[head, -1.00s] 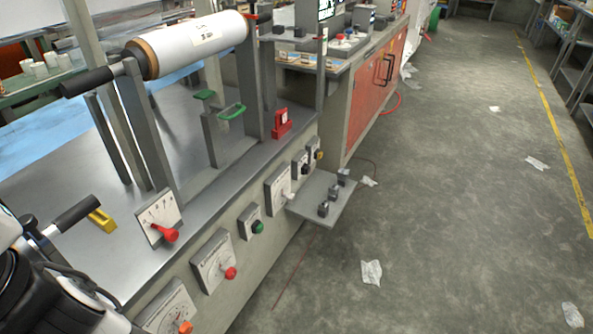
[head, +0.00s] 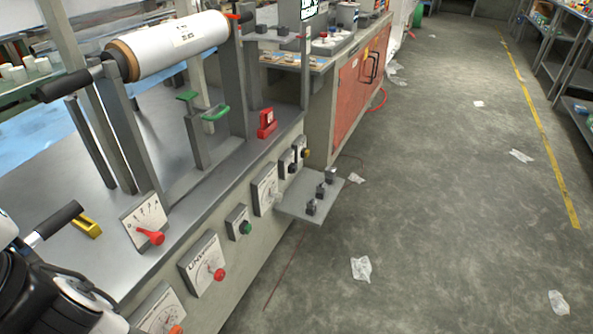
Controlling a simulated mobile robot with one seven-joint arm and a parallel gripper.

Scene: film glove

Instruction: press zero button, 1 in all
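No button that I can read as zero shows in the head view; the markings are too small. Several controls line the machine's front: a green button (head: 246,227), a red knob (head: 219,274) on a dial panel, a red lever (head: 152,237) on a scale plate, and an orange knob (head: 175,329) on a dial at the bottom edge. Small dark blocks (head: 320,190) stand on a grey side shelf (head: 290,205); I cannot tell whether they are buttons. Part of my white and black arm fills the lower left corner. My gripper's fingers do not show.
A white film roll (head: 175,42) sits above the metal machine top (head: 60,180). The side shelf juts into the aisle. An orange cabinet (head: 355,95) stands beyond. The grey floor (head: 430,190) on the right is mostly open, with scraps of film (head: 361,268). Shelves line the far right.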

